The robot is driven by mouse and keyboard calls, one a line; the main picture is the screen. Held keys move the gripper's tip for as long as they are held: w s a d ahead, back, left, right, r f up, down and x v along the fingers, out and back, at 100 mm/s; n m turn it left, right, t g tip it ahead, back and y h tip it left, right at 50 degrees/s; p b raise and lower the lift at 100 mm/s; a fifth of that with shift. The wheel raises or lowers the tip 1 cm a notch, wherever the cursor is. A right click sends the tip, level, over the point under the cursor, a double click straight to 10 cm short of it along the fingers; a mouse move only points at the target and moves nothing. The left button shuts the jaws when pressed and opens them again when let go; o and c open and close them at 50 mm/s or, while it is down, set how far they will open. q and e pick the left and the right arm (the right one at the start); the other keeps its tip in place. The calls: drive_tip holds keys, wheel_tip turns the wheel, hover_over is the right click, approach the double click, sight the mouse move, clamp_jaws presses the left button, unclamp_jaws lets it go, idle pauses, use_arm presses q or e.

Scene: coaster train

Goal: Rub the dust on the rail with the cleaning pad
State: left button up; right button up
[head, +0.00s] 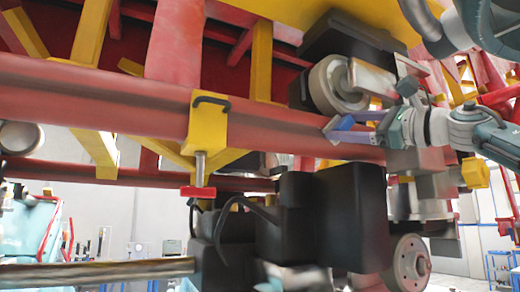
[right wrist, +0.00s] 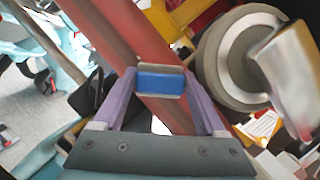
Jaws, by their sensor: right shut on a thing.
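The red rail (head: 110,98) runs across the head view as a thick tube, and it also shows in the right wrist view (right wrist: 108,28). My right gripper (head: 332,130) is at the rail, to the right of a yellow bracket. In the right wrist view, its purple fingers (right wrist: 160,82) are shut on a small blue cleaning pad (right wrist: 160,83). The pad lies across the rail in that view; I cannot tell whether it touches. My left gripper is not in view.
A grey wheel (head: 335,85) sits close above my right gripper. A yellow bracket (head: 208,125) with a red-handled bolt hangs on the rail to the left. Black housings (head: 335,215) stand below. A long rod (head: 95,273) crosses the lower left.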

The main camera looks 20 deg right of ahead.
sight(311, 123)
drive_tip(key=shift+w+d+r+p, duration=0.1)
drive_tip(key=shift+d+p, duration=0.2)
drive_tip(key=shift+d, duration=0.4)
drive_tip(key=shift+d+f, duration=0.2)
drive_tip(key=shift+a+b, duration=0.5)
drive_tip(key=shift+a, duration=2)
drive_tip(key=shift+s+a, duration=0.2)
drive_tip(key=shift+a, duration=0.75)
